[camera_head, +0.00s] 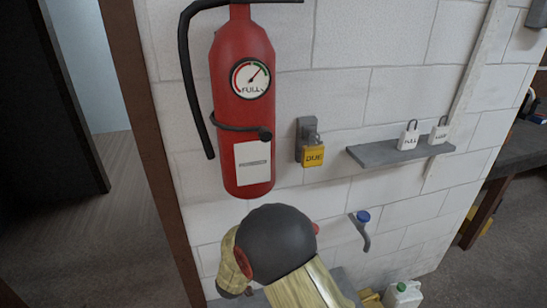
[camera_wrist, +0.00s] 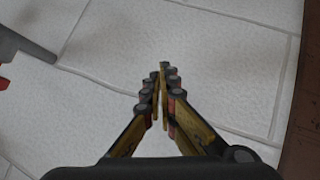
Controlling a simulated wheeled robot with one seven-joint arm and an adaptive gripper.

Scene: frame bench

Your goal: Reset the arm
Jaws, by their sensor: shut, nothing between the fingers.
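My gripper (camera_wrist: 163,68) shows in the wrist view with its fingers together at the tips and nothing between them. It points toward a white block surface with grey joints. In the head view my arm reaches up from the bottom centre, in front of the white block wall (camera_head: 345,45), below the red fire extinguisher (camera_head: 240,120). The fingers are hidden there behind my own arm.
A yellow "DUE" tag (camera_head: 313,156) hangs on a wall bracket. A grey shelf (camera_head: 385,156) holds two white tags, one reading "FULL" (camera_head: 408,136). A blue-capped hook (camera_head: 363,217) is below. A brown door frame (camera_head: 150,130) stands left; a bench (camera_head: 495,165) stands right.

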